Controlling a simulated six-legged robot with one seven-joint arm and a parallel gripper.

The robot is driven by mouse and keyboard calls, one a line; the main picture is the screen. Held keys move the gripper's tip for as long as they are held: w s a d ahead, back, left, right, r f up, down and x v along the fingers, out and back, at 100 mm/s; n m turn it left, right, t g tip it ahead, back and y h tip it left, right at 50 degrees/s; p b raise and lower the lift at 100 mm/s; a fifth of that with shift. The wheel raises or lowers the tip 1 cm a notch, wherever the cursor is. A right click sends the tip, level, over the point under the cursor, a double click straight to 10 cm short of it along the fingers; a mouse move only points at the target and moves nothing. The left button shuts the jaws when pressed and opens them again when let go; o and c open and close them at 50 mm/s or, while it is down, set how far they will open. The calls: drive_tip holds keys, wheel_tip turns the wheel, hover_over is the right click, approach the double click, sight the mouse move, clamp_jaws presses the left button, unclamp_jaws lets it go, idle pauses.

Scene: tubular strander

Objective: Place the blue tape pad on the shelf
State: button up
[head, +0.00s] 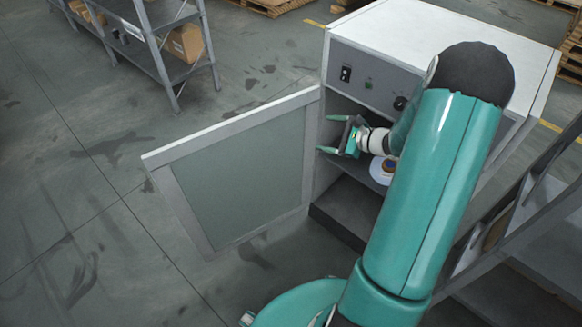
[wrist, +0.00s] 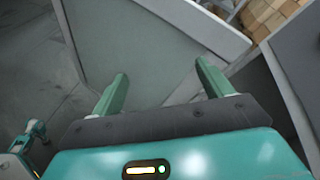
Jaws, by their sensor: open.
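My gripper (head: 328,134) is open and empty in front of the cabinet's opening, its fingers pointing left towards the open door. In the wrist view the two spread fingers (wrist: 160,75) have the door panel beyond them and nothing between them. A small round item with brown and blue on it (head: 388,166) sits on a pale disc inside the cabinet, just right of and below my gripper. It is partly hidden by my arm, and I cannot tell if it is the blue tape pad. The cabinet's inner shelf (head: 352,162) shows beneath my gripper.
The grey-white cabinet (head: 430,25) has a control panel above its opening. Its door (head: 240,170) stands wide open to the left. A metal rack (head: 150,40) with cardboard boxes (head: 186,42) stands at the back left. Dark slanted framework (head: 520,225) is at the right. The left floor is clear.

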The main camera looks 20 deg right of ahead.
drive_tip(key=s+a+r+n+g, duration=0.4)
drive_tip(key=a+r+n, duration=0.2)
drive_tip(key=a, duration=0.4)
drive_tip(key=s+a+r+n+g, duration=0.45)
drive_tip(key=a+r+n, duration=0.25)
drive_tip(key=a, duration=0.3)
drive_tip(key=s+a+r+n+t+h, duration=0.1)
drive_tip(key=s+r+n+h, duration=0.2)
drive_tip(key=s, duration=0.4)
drive_tip(key=s+a+r+n+t+h, duration=0.1)
drive_tip(key=s+a+r+n+h, duration=0.1)
drive_tip(key=s+r+n+h, duration=0.2)
drive_tip(key=s+r+n, duration=0.1)
drive_tip(key=s+n, duration=0.2)
drive_tip(key=s, duration=0.1)
drive_tip(key=shift+a+r+h, duration=0.2)
drive_tip(key=shift+r+h, duration=0.05)
drive_tip(key=shift+h, duration=0.05)
